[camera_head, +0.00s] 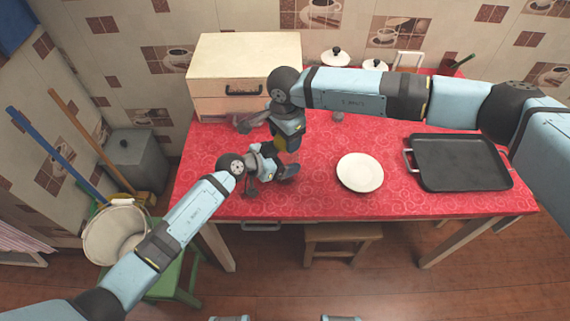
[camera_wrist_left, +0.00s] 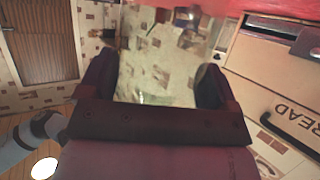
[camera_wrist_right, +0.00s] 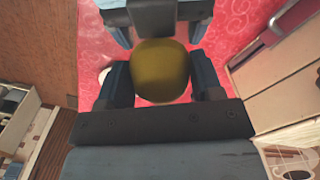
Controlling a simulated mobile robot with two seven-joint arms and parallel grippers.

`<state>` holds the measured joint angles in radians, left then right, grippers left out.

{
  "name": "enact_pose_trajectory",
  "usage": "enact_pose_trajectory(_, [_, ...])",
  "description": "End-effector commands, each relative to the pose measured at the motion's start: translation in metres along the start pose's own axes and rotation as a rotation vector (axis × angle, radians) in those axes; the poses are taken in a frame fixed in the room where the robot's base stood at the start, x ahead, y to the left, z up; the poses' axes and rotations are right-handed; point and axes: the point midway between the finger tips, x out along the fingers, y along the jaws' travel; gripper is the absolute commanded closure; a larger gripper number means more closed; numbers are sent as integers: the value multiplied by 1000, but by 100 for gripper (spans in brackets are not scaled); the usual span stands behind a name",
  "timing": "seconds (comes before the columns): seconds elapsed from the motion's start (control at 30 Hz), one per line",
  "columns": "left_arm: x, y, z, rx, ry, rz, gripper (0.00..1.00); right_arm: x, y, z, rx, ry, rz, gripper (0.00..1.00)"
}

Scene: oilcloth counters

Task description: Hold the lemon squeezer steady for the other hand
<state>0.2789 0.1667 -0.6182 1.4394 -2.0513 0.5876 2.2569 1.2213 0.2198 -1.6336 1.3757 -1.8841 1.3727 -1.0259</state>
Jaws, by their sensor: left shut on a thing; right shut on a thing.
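My left gripper (camera_head: 272,180) is low over the red table's left part. In the left wrist view its fingers (camera_wrist_left: 153,88) stand wide apart, shut on a pale, see-through shape, seemingly the lemon squeezer (camera_wrist_left: 158,60); its outline is hard to make out. My right gripper (camera_head: 284,140) is just behind and above the left one. In the right wrist view its fingers (camera_wrist_right: 162,88) are shut on a round, olive-yellow thing (camera_wrist_right: 160,72), seemingly a lemon. That thing also shows in the head view (camera_head: 280,145), partly hidden. I cannot tell whether it touches the squeezer.
A bread box (camera_head: 240,65) stands behind the grippers. A white plate (camera_head: 360,172) and a black tray (camera_head: 460,162) lie to the right on the red table (camera_head: 320,204). Lidded pots (camera_head: 335,57) stand at the back. The table between grippers and plate is clear.

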Motion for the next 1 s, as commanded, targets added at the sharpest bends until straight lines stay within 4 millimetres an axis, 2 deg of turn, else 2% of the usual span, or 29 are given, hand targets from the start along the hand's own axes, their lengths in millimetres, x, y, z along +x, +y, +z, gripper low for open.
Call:
enact_pose_trajectory(0.23, [0,0,0,1,1,1,48,-1,0,0,0,1,1,70])
enact_pose_trajectory(0.53, [0,0,0,1,1,1,48,-18,1,0,-1,0,2,70])
enact_pose_trajectory(1.0, [0,0,0,0,1,0,48,-18,0,0,0,0,2,70])
